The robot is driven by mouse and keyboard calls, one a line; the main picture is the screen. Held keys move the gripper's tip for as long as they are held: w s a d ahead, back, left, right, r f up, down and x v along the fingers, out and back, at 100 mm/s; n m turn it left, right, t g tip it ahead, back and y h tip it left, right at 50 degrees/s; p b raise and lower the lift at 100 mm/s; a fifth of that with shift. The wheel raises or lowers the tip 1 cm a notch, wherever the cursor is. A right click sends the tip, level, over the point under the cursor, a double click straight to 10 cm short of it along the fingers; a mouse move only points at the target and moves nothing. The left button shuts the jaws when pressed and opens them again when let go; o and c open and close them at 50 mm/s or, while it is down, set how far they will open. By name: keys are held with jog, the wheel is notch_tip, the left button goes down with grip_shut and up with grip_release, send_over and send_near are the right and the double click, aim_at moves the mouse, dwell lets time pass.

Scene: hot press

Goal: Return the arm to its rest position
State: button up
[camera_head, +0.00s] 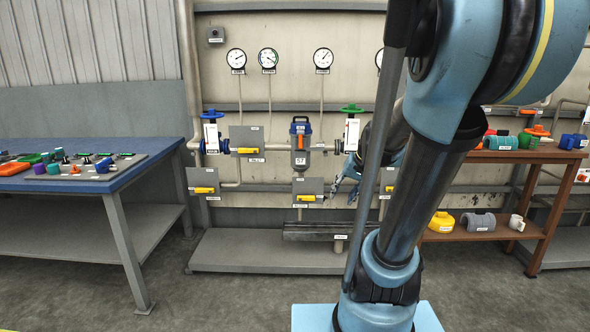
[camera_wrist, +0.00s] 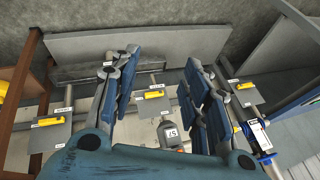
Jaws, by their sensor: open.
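My arm (camera_head: 395,185) rises from its light-blue base in the right half of the head view and bends toward the piping. My gripper (camera_head: 343,188) shows small beside the arm, in front of the pipe rack. In the wrist view my gripper (camera_wrist: 163,68) has its blue-padded fingers spread, with nothing between them. A grey filter body (camera_wrist: 170,134) appears beyond and below the gap. Part of the wrist is hidden behind my arm in the head view.
Behind stand a blue-handled valve (camera_head: 211,130), a green-handled valve (camera_head: 351,130), yellow-handled valves (camera_head: 248,150) and gauges (camera_head: 236,59). A blue-topped table (camera_head: 130,165) stands left. A brown shelf (camera_head: 535,155) with fittings stands right. The floor (camera_head: 220,300) at front is clear.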

jog(key=s+d+f+n+g+h, duration=0.1)
jog(key=s+f, duration=0.2)
jog(key=s, duration=0.6)
jog(key=s+d+f+n+g+h, duration=0.1)
jog(key=s+f, duration=0.3)
jog(key=s, duration=0.5)
jog(key=shift+s+d+h, duration=0.15)
jog(key=shift+d+h, duration=0.15)
jog(key=shift+h, duration=0.3)
jog(key=shift+w+f+g, duration=0.2)
jog(key=shift+w+g, duration=0.1)
jog(key=shift+w, duration=0.2)
